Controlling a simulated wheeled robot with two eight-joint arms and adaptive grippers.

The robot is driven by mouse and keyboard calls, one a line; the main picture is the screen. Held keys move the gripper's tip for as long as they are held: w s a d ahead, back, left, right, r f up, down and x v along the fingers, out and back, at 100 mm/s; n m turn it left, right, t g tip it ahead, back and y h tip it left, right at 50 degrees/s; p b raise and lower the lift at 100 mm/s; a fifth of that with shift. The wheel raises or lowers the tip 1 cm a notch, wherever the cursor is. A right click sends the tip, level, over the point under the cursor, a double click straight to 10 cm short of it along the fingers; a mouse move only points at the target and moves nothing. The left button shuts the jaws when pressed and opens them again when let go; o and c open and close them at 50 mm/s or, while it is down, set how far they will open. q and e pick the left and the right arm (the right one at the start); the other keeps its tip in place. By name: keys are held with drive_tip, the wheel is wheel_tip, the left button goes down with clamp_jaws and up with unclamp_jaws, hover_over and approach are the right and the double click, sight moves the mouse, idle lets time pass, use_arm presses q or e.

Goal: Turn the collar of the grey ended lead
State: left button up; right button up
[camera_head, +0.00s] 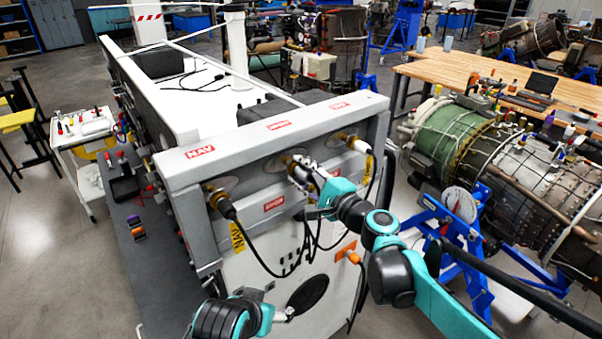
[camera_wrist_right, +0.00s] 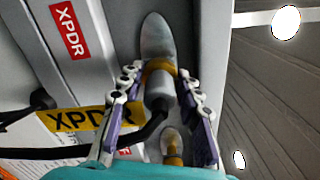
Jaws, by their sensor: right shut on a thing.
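The grey ended lead (camera_wrist_right: 161,92) has a gold collar (camera_wrist_right: 157,68) and meets an oval plate on the grey panel under a red XPDR label. Its black cable bends down and left. My right gripper (camera_head: 301,172) is at the panel's middle connector in the head view. In the right wrist view its fingers (camera_wrist_right: 160,80) lie on both sides of the collar, shut on it. The head view mostly hides this lead behind the gripper. My left gripper (camera_head: 287,313) is low in the head view, apart from the panel, and its jaws are unclear.
A black ended lead (camera_head: 226,208) sits at the panel's left connector, beside a yellow NAV tag (camera_head: 237,237). A pale ended lead (camera_head: 360,146) sits at the right connector. Black cables hang below the panel. A blue turbine stand (camera_head: 462,262) stands close on the right.

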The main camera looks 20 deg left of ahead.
drive_tip(key=shift+n, duration=0.6)
drive_tip(key=o, duration=1.2)
drive_tip(key=v, duration=1.2)
drive_tip(key=shift+s, duration=0.1)
drive_tip(key=shift+f, duration=0.1)
